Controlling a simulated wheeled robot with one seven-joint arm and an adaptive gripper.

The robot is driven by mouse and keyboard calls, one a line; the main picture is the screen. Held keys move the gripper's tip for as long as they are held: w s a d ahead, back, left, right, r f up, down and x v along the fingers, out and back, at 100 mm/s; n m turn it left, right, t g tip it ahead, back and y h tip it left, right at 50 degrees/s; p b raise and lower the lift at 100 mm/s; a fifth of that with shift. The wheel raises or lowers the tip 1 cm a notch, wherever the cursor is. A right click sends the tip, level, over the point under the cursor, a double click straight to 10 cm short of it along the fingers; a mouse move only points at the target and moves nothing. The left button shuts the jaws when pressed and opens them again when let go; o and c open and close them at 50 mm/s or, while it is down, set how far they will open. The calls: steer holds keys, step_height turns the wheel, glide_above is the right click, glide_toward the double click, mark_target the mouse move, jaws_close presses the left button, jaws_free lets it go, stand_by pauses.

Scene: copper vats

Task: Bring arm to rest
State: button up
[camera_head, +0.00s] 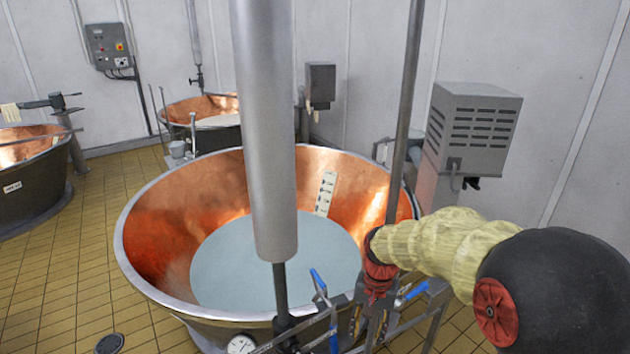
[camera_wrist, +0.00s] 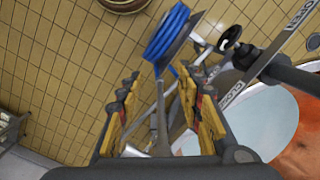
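My gripper (camera_head: 372,322) hangs over the front right rim of the large copper vat (camera_head: 165,232), at the end of my arm, which reaches in from the right. In the wrist view its two fingers with yellow pads (camera_wrist: 157,88) stand apart. Nothing is held between them. A grey metal rod shows beyond the gap, and I cannot tell how far away it is. In the head view the fingers are small and partly mixed with the metal parts around them.
Blue-handled levers (camera_head: 318,282) and a round gauge (camera_head: 241,344) are at the vat's front. A grey vented box (camera_head: 470,135) is at the right. Other vats stand behind and left. Tiled floor (camera_head: 55,275) is open at left.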

steer(key=s+d+r+n+t+b, duration=0.1)
steer(key=s+d+r+t+b, duration=0.1)
steer(key=s, duration=0.5)
steer(key=s+d+r+n+t+b, duration=0.1)
steer(key=s+d+r+t+b, duration=0.1)
steer(key=s, duration=0.6)
steer(key=s+d+r+n+t+b, duration=0.2)
steer(key=s+r+b, duration=0.1)
steer(key=s+b, duration=0.2)
steer(key=shift+s+r+h, duration=0.25)
steer(key=shift+s+h, duration=0.05)
steer(key=shift+s, duration=0.85)
